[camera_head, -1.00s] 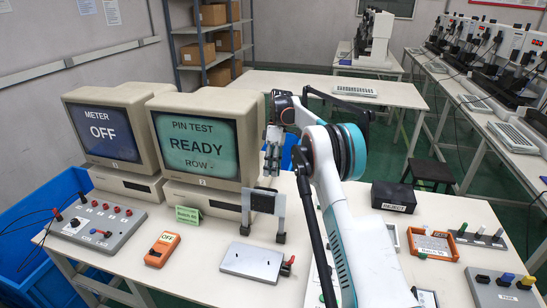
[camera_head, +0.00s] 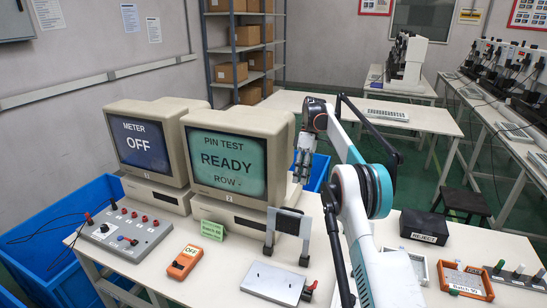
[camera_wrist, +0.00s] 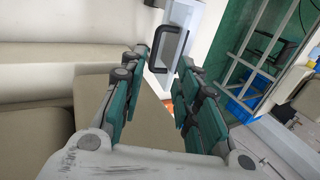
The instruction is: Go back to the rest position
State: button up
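My gripper (camera_head: 303,166) hangs at the end of my raised arm, beside the right edge of the PIN TEST monitor (camera_head: 228,162) in the head view. Its fingers point down and stay clear of the table top. In the wrist view my gripper (camera_wrist: 155,72) has its two green-padded fingers spread apart. Nothing sits between them. The PIN TEST screen reads READY, and the METER monitor (camera_head: 145,146) to its left reads OFF.
On the table are a metal stand (camera_head: 289,230), a flat metal plate device (camera_head: 272,282), an orange meter (camera_head: 185,262), a grey control box (camera_head: 125,230), a black REJECT box (camera_head: 424,227) and an orange tray (camera_head: 488,290). A blue bin (camera_head: 60,255) stands at the left.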

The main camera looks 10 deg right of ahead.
jog(key=shift+r, duration=0.15)
jog(key=s+a+r+m+t+h, duration=0.1)
jog(key=s+a+r+m+t, duration=0.25)
jog(key=r, duration=0.75)
jog(key=s+a+r+m+t+h, duration=0.1)
jog(key=s+a+r, duration=0.1)
jog(key=s+r, duration=0.35)
jog(key=s+a+r+m+t, duration=0.2)
jog(key=s+a, duration=0.1)
jog(key=s, duration=0.5)
jog(key=s+a+f+m+t, duration=0.1)
jog(key=s+f, duration=0.2)
jog(key=s, duration=0.5)
jog(key=s+a+f+m+t, duration=0.1)
jog(key=s+f, duration=0.3)
jog(key=s, duration=0.5)
jog(key=s+a+f+m+t+h, duration=0.1)
jog(key=s+f+m+t, duration=0.1)
jog(key=s, duration=0.7)
jog(key=shift+f+t, duration=0.65)
jog(key=shift+f, duration=0.25)
jog(key=shift+s, duration=0.1)
